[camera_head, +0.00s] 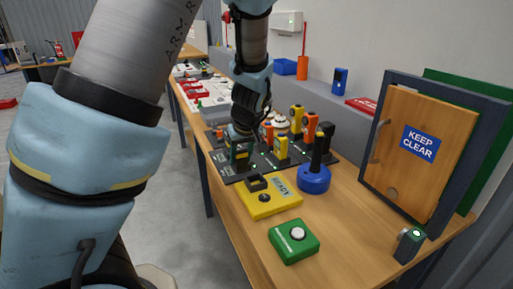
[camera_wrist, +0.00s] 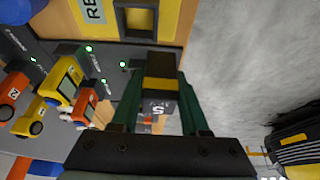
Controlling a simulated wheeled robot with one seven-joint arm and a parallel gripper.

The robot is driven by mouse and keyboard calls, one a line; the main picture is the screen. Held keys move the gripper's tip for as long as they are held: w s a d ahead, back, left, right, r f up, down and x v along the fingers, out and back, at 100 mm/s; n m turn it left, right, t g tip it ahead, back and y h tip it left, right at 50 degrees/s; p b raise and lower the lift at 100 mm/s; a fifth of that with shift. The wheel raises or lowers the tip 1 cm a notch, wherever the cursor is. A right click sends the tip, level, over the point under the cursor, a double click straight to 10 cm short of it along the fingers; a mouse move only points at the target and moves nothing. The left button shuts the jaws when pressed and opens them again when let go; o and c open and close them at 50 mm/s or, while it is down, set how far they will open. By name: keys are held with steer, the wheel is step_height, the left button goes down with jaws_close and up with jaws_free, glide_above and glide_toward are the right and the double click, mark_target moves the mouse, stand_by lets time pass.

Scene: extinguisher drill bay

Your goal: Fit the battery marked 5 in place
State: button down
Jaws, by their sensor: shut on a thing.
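My gripper (camera_wrist: 161,72) is shut on a dark battery (camera_wrist: 160,84) with a yellow band and a pale label that reads 5, in the wrist view. The green fingers stand on both sides of it. In the head view my gripper (camera_head: 240,146) is low over the far-left part of a dark charging rack; the arm and fingers mostly hide the battery there. In the wrist view a dark square opening (camera_wrist: 137,19) shows in yellow at the top.
Several orange and yellow tools (camera_head: 309,125) stand on the dark rack (camera_head: 232,178), which has green lights. A blue round base with a black post (camera_head: 314,180), a green box with a white button (camera_head: 294,242) and a KEEP CLEAR door (camera_head: 420,150) are to the right.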

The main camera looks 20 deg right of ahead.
steer(key=s+d+r, duration=0.3)
steer(key=d, duration=0.1)
steer(key=shift+w+a+f+b, duration=0.1)
steer(key=shift+a+f+b, duration=0.05)
steer(key=shift+f+b, duration=2.4)
steer(key=shift+f, duration=0.2)
steer(key=shift+p, duration=0.75)
steer(key=shift+f+b, duration=0.6)
steer(key=shift+f, duration=0.35)
stand_by(0.7)
steer(key=c, duration=0.5)
jaws_free()
steer(key=shift+f, duration=0.1)
steer(key=shift+c, duration=0.2)
step_height(320, 180, up, 7)
steer(key=p, duration=0.6)
steer(key=shift+p, duration=0.3)
